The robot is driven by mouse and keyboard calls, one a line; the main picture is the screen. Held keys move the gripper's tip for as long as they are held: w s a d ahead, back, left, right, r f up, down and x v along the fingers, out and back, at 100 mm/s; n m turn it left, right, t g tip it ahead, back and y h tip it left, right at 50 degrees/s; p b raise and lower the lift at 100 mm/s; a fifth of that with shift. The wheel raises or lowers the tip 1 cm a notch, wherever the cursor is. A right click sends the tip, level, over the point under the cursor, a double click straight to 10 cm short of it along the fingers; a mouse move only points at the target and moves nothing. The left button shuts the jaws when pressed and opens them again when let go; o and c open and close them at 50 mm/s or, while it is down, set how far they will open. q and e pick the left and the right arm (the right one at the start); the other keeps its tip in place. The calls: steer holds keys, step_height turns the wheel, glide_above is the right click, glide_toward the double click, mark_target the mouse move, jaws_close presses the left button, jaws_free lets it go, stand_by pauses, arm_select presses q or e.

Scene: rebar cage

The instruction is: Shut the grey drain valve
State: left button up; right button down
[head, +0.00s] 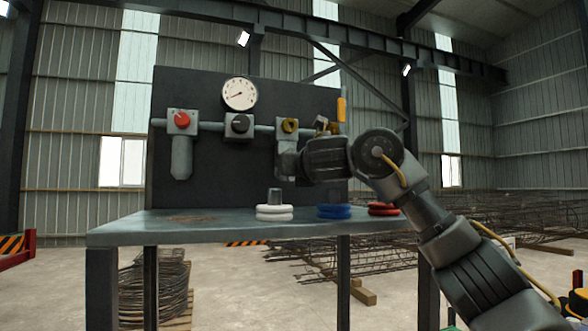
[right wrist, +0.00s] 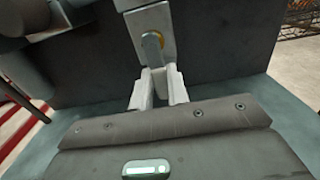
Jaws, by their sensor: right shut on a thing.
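My right gripper (head: 285,163) reaches in from the right to the dark panel, just below the block with the yellow knob (head: 289,126). In the right wrist view its two light grey fingers (right wrist: 158,90) are shut on a small grey part below that block, which I take to be the grey drain valve (right wrist: 159,78). The fingers hide most of it, so its setting cannot be read. My left gripper is not in view.
The panel (head: 225,175) also carries a red knob (head: 181,118), a black knob (head: 239,124), a round gauge (head: 239,94) and a yellow lever (head: 342,109). White (head: 274,213), blue (head: 334,212) and red (head: 383,209) coils lie on the bench (head: 125,230).

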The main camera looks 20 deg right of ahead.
steer(key=shift+a+m, duration=0.25)
steer(key=shift+m, duration=0.45)
steer(key=shift+s+a+r+m+b, duration=0.1)
steer(key=shift+a+r+m+b, duration=0.45)
steer(key=shift+m, duration=2.2)
steer(key=shift+w+a+r+m+b, duration=0.1)
steer(key=shift+a+r+m+b, duration=0.45)
steer(key=shift+m, duration=2.15)
steer(key=shift+s+a+r+m+b, duration=0.1)
steer(key=shift+a+r+m+b, duration=0.4)
steer(key=shift+m, duration=2.25)
steer(key=shift+d+r, duration=0.15)
steer(key=shift+r, duration=0.05)
steer(key=c, duration=1.4)
jaws_free()
steer(key=shift+o, duration=0.2)
